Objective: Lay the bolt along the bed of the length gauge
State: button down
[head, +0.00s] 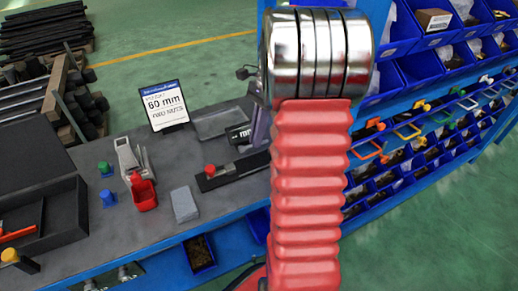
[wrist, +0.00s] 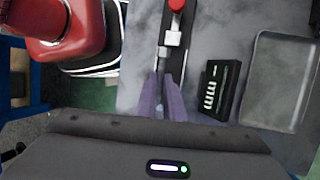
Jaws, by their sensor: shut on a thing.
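The length gauge (head: 236,175) is a dark bed with a red knob on the bench, left of my arm in the head view. In the wrist view its bed (wrist: 161,22) runs up and down, with the red knob at the top. My gripper (wrist: 164,76) has purple fingers, shut at the gauge's near end. A silver piece, seemingly the bolt (wrist: 172,38), lies ahead of the fingertips, in line with the bed. The gripped part is hidden between the fingers, and I cannot tell whether the bolt touches the bed. In the head view my arm hides most of the gripper.
A black readout box (wrist: 209,92) and a grey tray (wrist: 278,80) stand right of the gauge in the wrist view. A 60 mm sign (head: 163,105), a red-and-grey device (head: 138,175), a grey block (head: 184,205) and blue pieces stand left of it in the head view.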

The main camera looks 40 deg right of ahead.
jog(key=shift+f, duration=0.35)
jog(key=shift+f, duration=2.45)
jog(key=shift+f, duration=0.65)
jog(key=c, duration=1.9)
grip_release()
jog(key=shift+o, duration=0.2)
jog(key=shift+w+r, duration=0.1)
jog(key=shift+r, duration=0.05)
